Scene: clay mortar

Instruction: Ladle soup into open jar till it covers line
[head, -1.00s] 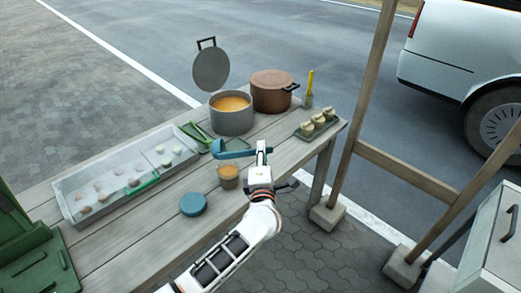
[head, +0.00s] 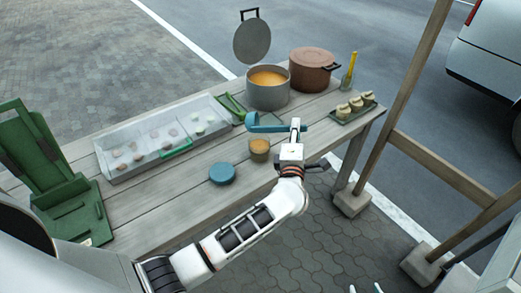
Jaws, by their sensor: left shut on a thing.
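The open jar (head: 259,152) stands upright on the table with orange-brown soup in it; its line is too small to make out. My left gripper (head: 296,130) is shut on the blue ladle (head: 272,128), just right of and above the jar. The ladle's bowl (head: 252,119) is at the left end, beyond the jar in the picture; its contents are hidden. The grey pot (head: 268,96) of orange soup stands open behind, its round lid (head: 252,42) upright at its back. My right gripper (head: 365,288) shows only two separated fingertips at the bottom edge.
A blue jar lid (head: 222,174) lies left of the jar. A clear-covered tray (head: 125,172), a brown lidded pot (head: 313,72), a small tray of rolls (head: 354,107) and a green stand (head: 45,160) share the wooden table (head: 150,215). A wooden post (head: 405,80) rises at right.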

